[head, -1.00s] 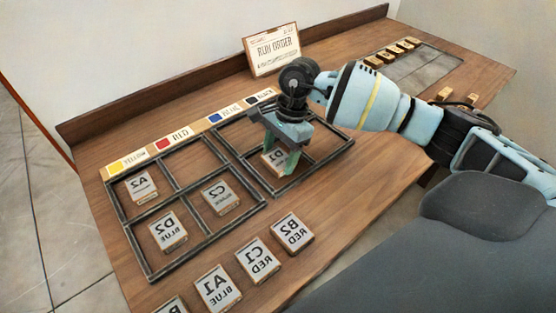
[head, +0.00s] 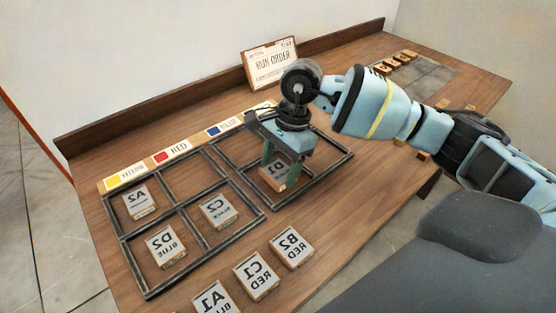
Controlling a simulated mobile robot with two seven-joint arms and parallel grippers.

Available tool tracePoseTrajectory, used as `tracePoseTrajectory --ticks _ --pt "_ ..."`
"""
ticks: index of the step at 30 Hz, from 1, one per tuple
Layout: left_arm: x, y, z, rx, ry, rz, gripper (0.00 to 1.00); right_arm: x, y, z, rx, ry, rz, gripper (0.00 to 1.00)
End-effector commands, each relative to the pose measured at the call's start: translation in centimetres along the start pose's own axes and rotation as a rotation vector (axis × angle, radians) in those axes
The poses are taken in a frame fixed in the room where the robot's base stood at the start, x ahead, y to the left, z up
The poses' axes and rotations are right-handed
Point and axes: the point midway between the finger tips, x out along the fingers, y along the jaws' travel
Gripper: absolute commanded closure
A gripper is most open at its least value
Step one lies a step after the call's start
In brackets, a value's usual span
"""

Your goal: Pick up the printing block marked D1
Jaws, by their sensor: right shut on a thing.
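The printing block marked D1 (head: 278,172), with a grey face and mirrored lettering, is in the near left compartment of the right-hand dark frame (head: 321,184). My right gripper (head: 281,167) points down over it with its green fingers on either side of the block, shut on it. The block looks slightly tilted; I cannot tell whether it is clear of the table. My left gripper is not in view.
The left-hand frame (head: 146,293) holds blocks A2 (head: 140,202), C2 (head: 218,210) and D2 (head: 165,246). Blocks B2 (head: 291,248), C1 (head: 256,274) and A1 (head: 215,299) lie in front. A run order sign (head: 269,64) stands behind.

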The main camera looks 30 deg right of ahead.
Motion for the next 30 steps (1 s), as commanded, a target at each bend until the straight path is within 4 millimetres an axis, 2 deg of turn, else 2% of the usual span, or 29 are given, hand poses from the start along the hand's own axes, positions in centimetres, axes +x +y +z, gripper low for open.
tracePoseTrajectory --ticks 9,18,24,30 --pt "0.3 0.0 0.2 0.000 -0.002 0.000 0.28 0.5 5.1 3.5 -0.003 0.000 0.000 0.61" --pt "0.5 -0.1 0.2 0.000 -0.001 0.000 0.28 0.7 8.9 6.2 -0.001 0.000 0.001 0.61" --pt "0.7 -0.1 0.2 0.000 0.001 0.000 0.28 0.8 10.2 7.1 0.000 -0.001 0.000 0.61" --pt "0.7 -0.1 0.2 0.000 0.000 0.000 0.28 0.8 10.6 7.4 0.000 -0.001 -0.001 0.61"
